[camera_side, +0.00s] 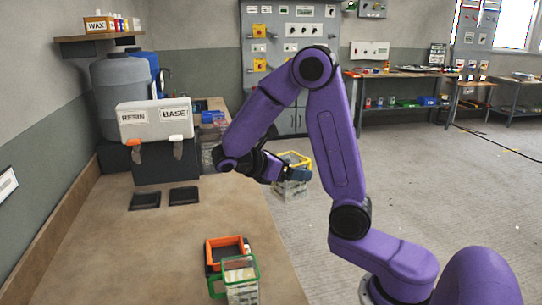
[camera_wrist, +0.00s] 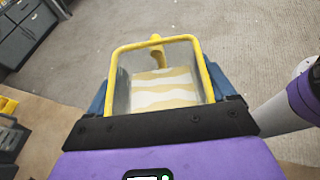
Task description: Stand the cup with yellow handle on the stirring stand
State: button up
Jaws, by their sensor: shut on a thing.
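The cup with yellow handle (camera_side: 291,188) is a clear square cup with a yellow rim. My gripper (camera_side: 297,174) is shut on it and holds it in the air past the bench's right edge. In the wrist view the cup (camera_wrist: 165,78) sits between my blue fingers (camera_wrist: 160,92), its yellow handle at the far side and cream-and-tan bands showing inside. An orange square frame on a dark base (camera_side: 228,241), which looks like the stirring stand, is on the near bench. A clear cup with green rim and handle (camera_side: 241,289) stands just in front and partly covers it.
A white dispenser marked RESIN and BASE (camera_side: 154,120) sits on a dark block at the bench's back, with two taps. Two dark pads (camera_side: 145,201) (camera_side: 184,196) lie before it. The middle of the bench (camera_side: 165,240) is clear.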

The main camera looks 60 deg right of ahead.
aim_at(306, 189)
jog(key=s+m+g+y, duration=0.1)
jog(key=s+f+m+g+y, duration=0.1)
jog(key=m+g, duration=0.1)
jog(key=s+m+g+y, duration=0.1)
jog(key=shift+a+f+m, duration=0.25)
jog(key=shift+a+m, duration=0.15)
jog(key=s+a+m+g+y, duration=0.1)
jog(key=m+y, duration=0.1)
jog(key=s+a+m+g+y, duration=0.1)
jog(key=m+y, duration=0.1)
jog(key=y, duration=0.1)
jog(key=s+a+f+m+g+y, duration=0.1)
jog(key=m+y, duration=0.1)
jog(key=shift+m+g+y, duration=0.3)
jog(key=shift+m+y, duration=0.1)
jog(key=w+a+r+m+t+y, duration=0.2)
jog(key=w+a+m+t+y, duration=0.15)
jog(key=m+t+y, duration=0.55)
jog(key=w+a+r+m+t+y, duration=0.2)
jog(key=w+a+m+t+y, duration=0.3)
jog(key=m, duration=0.7)
jog(key=w+d+r+m+t+h, duration=0.25)
jog(key=d+r+m+t, duration=0.3)
jog(key=m+t, duration=0.3)
notch_tip(306, 189, down, 20)
jog(key=n, duration=0.1)
jog(key=shift+s+a, duration=0.2)
jog(key=shift+a, duration=0.1)
jog(key=shift+t, duration=0.25)
